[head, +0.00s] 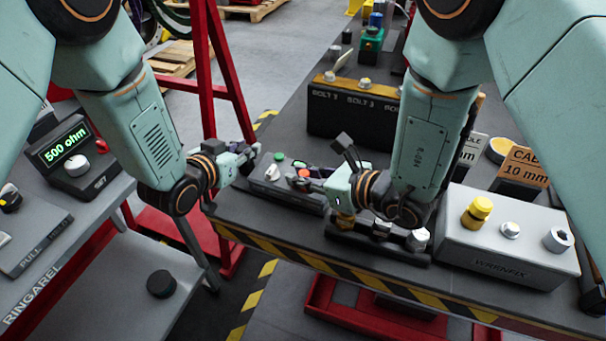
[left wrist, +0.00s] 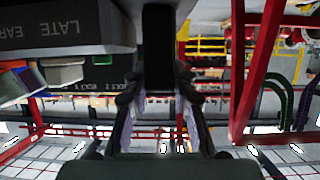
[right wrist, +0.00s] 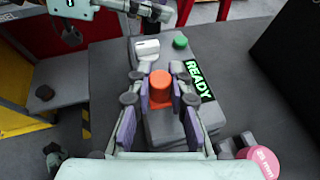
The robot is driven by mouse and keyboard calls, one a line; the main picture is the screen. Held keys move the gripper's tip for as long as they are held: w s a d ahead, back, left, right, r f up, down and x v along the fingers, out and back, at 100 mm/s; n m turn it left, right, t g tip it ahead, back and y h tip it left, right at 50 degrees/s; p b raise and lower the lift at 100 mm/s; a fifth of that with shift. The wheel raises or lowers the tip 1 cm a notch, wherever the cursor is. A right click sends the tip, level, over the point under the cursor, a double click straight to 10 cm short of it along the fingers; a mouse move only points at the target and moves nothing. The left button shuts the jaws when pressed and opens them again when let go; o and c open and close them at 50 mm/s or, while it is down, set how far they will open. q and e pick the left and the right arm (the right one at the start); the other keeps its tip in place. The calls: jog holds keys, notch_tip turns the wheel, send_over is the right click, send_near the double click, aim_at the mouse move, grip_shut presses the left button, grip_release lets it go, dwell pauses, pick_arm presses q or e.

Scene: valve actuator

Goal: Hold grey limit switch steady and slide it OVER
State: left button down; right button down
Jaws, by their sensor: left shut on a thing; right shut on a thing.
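My left gripper (head: 248,156) is at the table's left edge, beside the small grey console. In the left wrist view its fingers (left wrist: 160,115) flank a dark grey block (left wrist: 160,50) and are shut on it. I cannot tell for sure whether this block is the grey limit switch. My right gripper (head: 305,180) reaches over the console (head: 290,196). In the right wrist view its fingers (right wrist: 160,105) are shut around an orange knob (right wrist: 160,83) on the console. The console also bears a white lever (right wrist: 147,48), a green button (right wrist: 180,41) and a READY display (right wrist: 199,80).
A pink button (right wrist: 258,162) lies right of the console. A black bolt block (head: 350,115) stands behind it. A white box with a yellow knob (head: 478,211) stands at the right. A separate bench with a 500 ohm meter (head: 65,145) is at the left, across a floor gap.

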pick_arm(q)
jog(key=shift+s+f, duration=0.25)
jog(key=shift+f, duration=0.1)
pick_arm(e)
jog(key=shift+s+d, duration=0.3)
jog(key=shift+d, duration=0.4)
jog(key=shift+s+d, duration=0.3)
jog(key=shift+d, duration=0.4)
pick_arm(q)
jog(key=shift+a, duration=0.1)
pick_arm(e)
jog(key=shift+s+d, duration=0.15)
pick_arm(q)
jog(key=shift+r, duration=0.1)
pick_arm(e)
jog(key=c, duration=1.2)
grip_release()
pick_arm(q)
jog(key=shift+w, duration=0.1)
pick_arm(e)
jog(key=shift+d, duration=0.1)
pick_arm(q)
jog(key=shift+r, duration=0.1)
pick_arm(e)
jog(key=v, duration=1.1)
jog(key=shift+r, duration=0.1)
jog(key=shift+s+d+r, duration=0.2)
jog(key=shift+s+d, duration=0.1)
